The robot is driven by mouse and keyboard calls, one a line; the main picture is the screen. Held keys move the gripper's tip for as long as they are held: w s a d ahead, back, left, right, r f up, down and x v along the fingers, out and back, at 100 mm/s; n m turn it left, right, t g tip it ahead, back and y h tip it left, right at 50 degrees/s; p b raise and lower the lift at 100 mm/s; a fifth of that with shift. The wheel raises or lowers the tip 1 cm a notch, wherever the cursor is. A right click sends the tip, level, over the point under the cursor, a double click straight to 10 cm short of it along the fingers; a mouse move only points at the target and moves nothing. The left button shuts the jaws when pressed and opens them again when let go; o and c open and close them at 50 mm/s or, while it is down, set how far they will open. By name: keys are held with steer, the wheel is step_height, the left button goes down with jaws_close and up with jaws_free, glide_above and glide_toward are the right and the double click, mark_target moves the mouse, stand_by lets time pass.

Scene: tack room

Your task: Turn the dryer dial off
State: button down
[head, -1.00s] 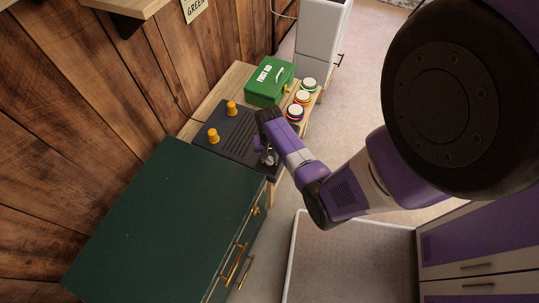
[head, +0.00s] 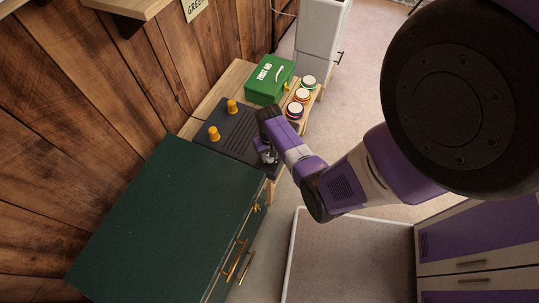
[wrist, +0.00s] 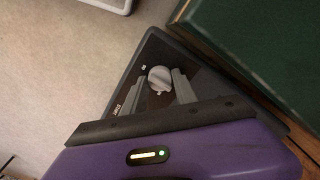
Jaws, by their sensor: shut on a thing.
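The dryer (head: 240,125) is a flat black box with a ribbed top and two orange-yellow pegs. It stands on a wooden bench against the plank wall. In the head view my gripper (head: 268,156) is at the dryer's front right corner, and the dial cannot be made out there.
A dark green cabinet (head: 165,220) with brass handles stands close beside the dryer, in front of it in the picture. A green first aid box (head: 269,80) and several round tins (head: 302,95) are on the bench behind. A pale tray (head: 350,255) lies on the floor.

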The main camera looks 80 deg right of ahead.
steer(key=c, duration=1)
jaws_free()
steer(key=shift+o, duration=0.2)
steer(key=shift+r, duration=0.1)
steer(key=shift+r+p, duration=0.65)
steer(key=shift+r, duration=3.15)
